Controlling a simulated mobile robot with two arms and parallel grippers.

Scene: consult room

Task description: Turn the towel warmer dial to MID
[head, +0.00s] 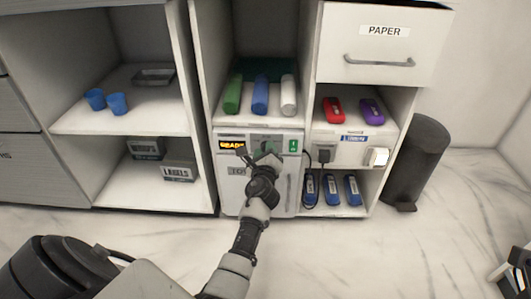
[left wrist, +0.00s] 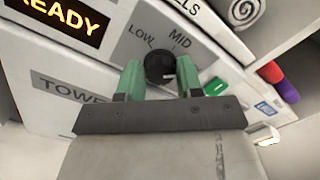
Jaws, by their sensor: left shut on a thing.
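The towel warmer (head: 229,196) is a white box low in the middle of the shelving, with a lit amber display (head: 232,145). In the left wrist view the display (left wrist: 62,20) reads READY. The black round dial (left wrist: 160,66) sits on a grey panel (left wrist: 134,48) with LOW and MID printed above it; I cannot tell where its pointer is. My left gripper (head: 264,163) reaches the front panel, and its green fingers (left wrist: 159,80) are shut on the dial, one on each side. In the head view the gripper mostly hides the dial. My right gripper is not in view.
Green, blue and white rolls (head: 260,95) lie on the shelf above the warmer. A grey bin (head: 415,160) stands at the right. Blue cups (head: 117,103) and label boxes (head: 179,172) are on the left shelves. The marbled floor in front is mostly clear.

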